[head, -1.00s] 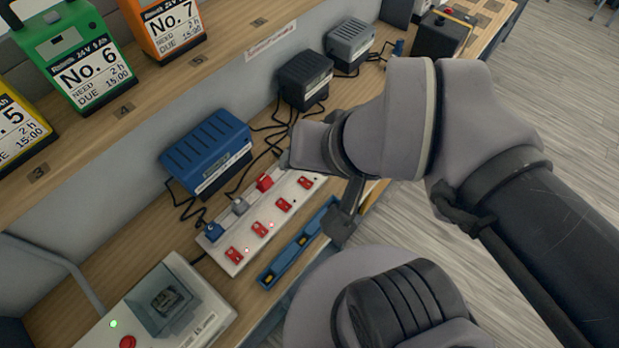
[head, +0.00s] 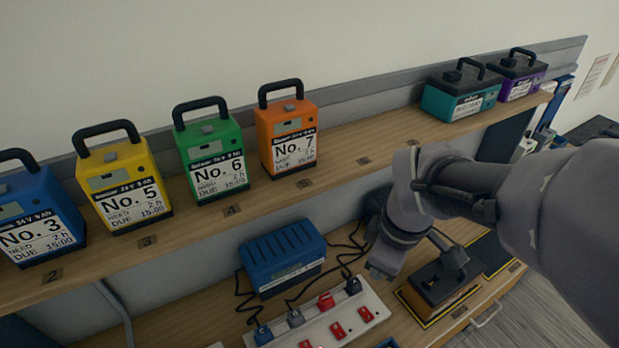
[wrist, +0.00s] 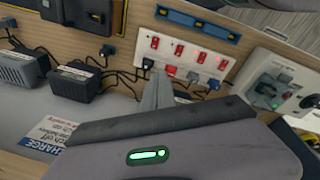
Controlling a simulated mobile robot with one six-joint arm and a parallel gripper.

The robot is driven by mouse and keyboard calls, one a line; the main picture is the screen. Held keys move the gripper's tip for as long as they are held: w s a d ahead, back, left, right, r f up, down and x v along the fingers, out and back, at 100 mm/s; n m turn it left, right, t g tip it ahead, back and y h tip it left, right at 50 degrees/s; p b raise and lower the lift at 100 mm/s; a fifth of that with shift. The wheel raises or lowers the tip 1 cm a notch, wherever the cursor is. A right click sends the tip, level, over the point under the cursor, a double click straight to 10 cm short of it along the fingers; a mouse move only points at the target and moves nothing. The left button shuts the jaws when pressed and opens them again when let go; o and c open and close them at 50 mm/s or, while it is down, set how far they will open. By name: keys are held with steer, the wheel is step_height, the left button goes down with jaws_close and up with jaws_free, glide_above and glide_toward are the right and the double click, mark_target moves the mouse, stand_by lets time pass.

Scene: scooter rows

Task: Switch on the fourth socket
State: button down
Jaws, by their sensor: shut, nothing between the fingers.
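A white socket strip (head: 318,333) lies on the lower bench, with blue, grey, red and black plugs (head: 353,286) from left to right. Red rocker switches (head: 338,330) run along its front side; the lower ones are cut off. The wrist view shows the whole strip (wrist: 188,65), reversed, with the black plug (wrist: 148,64) at the left end and a red switch (wrist: 154,42) beyond it. My gripper (head: 378,274) is shut and empty, just right of the black plug end. In the wrist view its fingertips (wrist: 158,82) are near the black and red plugs; contact cannot be told.
A blue charger (head: 283,262) stands behind the strip with loose cables. Numbered batteries, including green No. 6 (head: 212,160), stand on the shelf above. A blue tray (wrist: 198,24) lies beyond the switches. A black-and-orange unit (head: 440,285) stands right of the strip.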

mark_target(370, 319)
steer(key=w+d+f+n+g+h+p, duration=0.1)
steer(key=w+f+n+g, duration=0.2)
steer(key=f+n, duration=0.7)
steer(key=shift+w+d+n, duration=0.15)
steer(key=shift+w+n, duration=0.6)
steer(key=shift+n, duration=0.35)
steer(key=f+b, duration=0.2)
steer(key=f, duration=0.2)
steer(key=s+f+b, duration=0.1)
steer(key=f+b, duration=0.1)
steer(key=f, duration=0.2)
steer(key=f+b, duration=0.2)
steer(key=f, duration=0.3)
steer(key=shift+s+d, duration=0.15)
steer(key=shift+d, duration=0.25)
steer(key=shift+s+f, duration=0.1)
steer(key=shift+f, duration=0.35)
steer(key=shift+s+f, duration=0.1)
steer(key=shift+f, duration=0.1)
